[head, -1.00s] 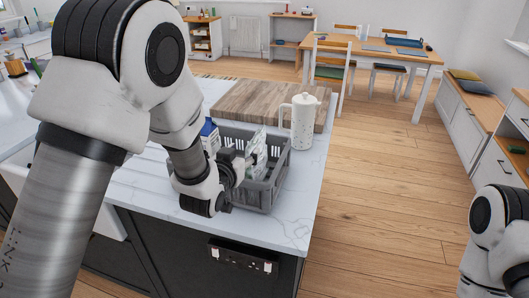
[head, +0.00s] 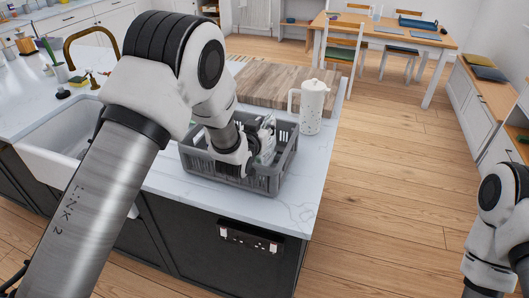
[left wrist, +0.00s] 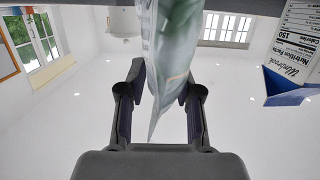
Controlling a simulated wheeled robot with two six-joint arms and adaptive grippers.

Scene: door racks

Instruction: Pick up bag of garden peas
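A white and green bag (left wrist: 172,50), which looks like the bag of garden peas, hangs into the left wrist view from the top, between my left gripper's fingers. My left gripper (left wrist: 160,85) has its two dark fingers apart, one on each side of the bag; I cannot tell whether either touches it. In the head view my left gripper is down at the grey crate (head: 262,182), and my wrist hides much of its contents. The bag's print cannot be read. My right arm shows at the right edge, with its gripper out of view.
A carton with nutrition text (left wrist: 298,40) is beside the bag in the left wrist view. A white speckled jug (head: 312,108) and a wooden board (head: 262,88) stand close behind the crate. The counter (head: 300,190) is clear at the front right.

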